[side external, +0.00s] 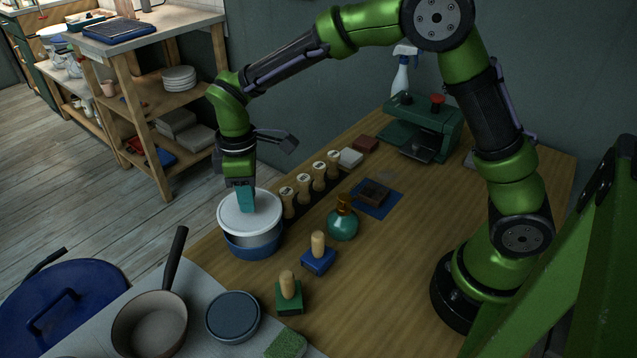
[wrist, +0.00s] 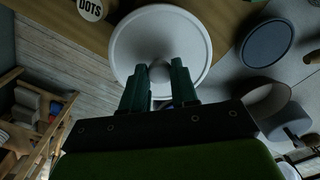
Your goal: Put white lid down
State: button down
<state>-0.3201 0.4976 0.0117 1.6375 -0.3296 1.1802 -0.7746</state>
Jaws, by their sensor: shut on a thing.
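The round white lid (side external: 264,215) is in my gripper (side external: 244,205), whose teal fingertips point down at the lid's centre. The lid is over a blue pot (side external: 252,246) with a pale upper band, at the table's left edge. I cannot tell whether the lid touches the pot's rim. In the wrist view the lid (wrist: 190,34) lies face-on beyond my gripper (wrist: 160,82), with the fingers either side of its knob (wrist: 160,71). The lid hides most of the pot there.
Wooden-handled stamps (side external: 304,187) stand in a row right of the lid. A teal bottle (side external: 343,220), blue stamp (side external: 318,258) and green stamp (side external: 288,293) stand nearby. A saucepan (side external: 150,322) and a dark round lidded container (side external: 233,317) are in front. The right tabletop (side external: 410,240) is clear.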

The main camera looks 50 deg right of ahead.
notch_tip(320, 180, up, 5)
jog(key=shift+d+f, duration=0.1)
jog(key=shift+f, duration=0.05)
jog(key=s+d+m, duration=0.3)
jog(key=d, duration=0.8)
jog(key=s+d+m, duration=0.3)
jog(key=d, duration=0.8)
jog(key=s+d+f+m, duration=0.2)
jog(key=s+d+f, duration=0.15)
jog(key=s, duration=0.55)
jog(key=s+d+f+m, duration=0.1)
jog(key=s+d+f, duration=0.25)
jog(key=s, duration=0.55)
jog(key=w+d, duration=0.2)
jog(key=w, duration=0.2)
jog(key=w+d+f, duration=0.1)
jog(key=w+d, duration=0.2)
jog(key=w, duration=0.1)
jog(key=w+d+f, duration=0.1)
jog(key=w+d, duration=0.2)
jog(key=w, duration=0.1)
jog(key=shift+d, duration=0.2)
jog(key=shift+w+d+f, duration=0.1)
jog(key=shift+w+f, duration=0.05)
jog(key=shift+f, duration=0.8)
jog(key=shift+w+d+f, duration=0.1)
jog(key=shift+f, duration=0.8)
jog(key=shift+f, duration=0.1)
